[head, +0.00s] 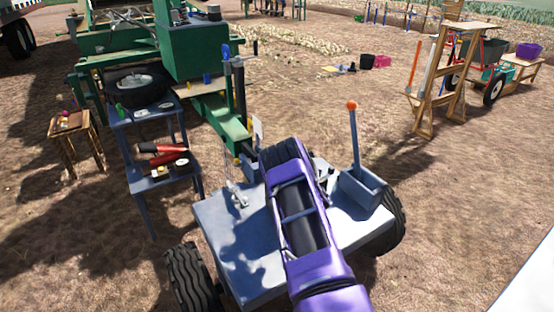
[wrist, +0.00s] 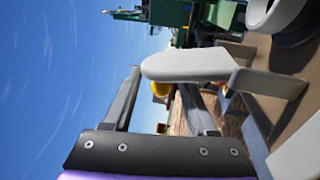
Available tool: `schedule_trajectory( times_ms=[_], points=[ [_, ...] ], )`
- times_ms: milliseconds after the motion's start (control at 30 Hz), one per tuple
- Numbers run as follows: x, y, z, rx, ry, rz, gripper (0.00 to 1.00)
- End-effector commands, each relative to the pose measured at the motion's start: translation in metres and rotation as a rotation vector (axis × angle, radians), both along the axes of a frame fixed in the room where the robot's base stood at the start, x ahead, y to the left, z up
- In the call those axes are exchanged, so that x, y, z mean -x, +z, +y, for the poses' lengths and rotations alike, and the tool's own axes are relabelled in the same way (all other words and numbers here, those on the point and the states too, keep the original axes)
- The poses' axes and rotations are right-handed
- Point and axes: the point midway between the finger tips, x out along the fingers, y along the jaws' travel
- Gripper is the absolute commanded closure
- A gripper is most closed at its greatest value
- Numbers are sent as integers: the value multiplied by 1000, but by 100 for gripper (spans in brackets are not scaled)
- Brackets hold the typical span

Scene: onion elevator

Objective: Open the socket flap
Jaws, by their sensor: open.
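In the wrist view, which is turned on its side, my gripper (wrist: 160,85) is open, with its two dark fingers spread. A pale grey rounded plate (wrist: 190,64) on a bent bracket crosses just beyond the fingertips. It looks like the socket flap, but I cannot be sure. No object is clearly held, and I cannot tell whether a finger touches the plate. In the head view my purple arm reaches over the grey trailer deck (head: 235,240) toward the hitch end, where a small blue-grey box (head: 250,167) shows. My fingers and the flap are not distinguishable there.
The green machine (head: 195,50) stands beyond the hitch. A blue stand (head: 155,175) with red-handled tools is at left, beside a wooden stool (head: 72,125). An orange-knobbed lever (head: 353,140) rises at the deck's right. Open dirt lies to the right.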

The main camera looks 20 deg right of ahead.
Motion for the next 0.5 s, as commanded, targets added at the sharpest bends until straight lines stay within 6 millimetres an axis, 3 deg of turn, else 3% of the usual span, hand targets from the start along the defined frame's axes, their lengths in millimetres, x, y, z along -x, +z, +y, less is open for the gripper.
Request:
schedule_trajectory(
  times_ms=[233, 500],
  points=[
    [21, -4, -5, -1, -3, 3, 42],
    [84, -17, -16, -2, -3, 5, 42]
  ],
)
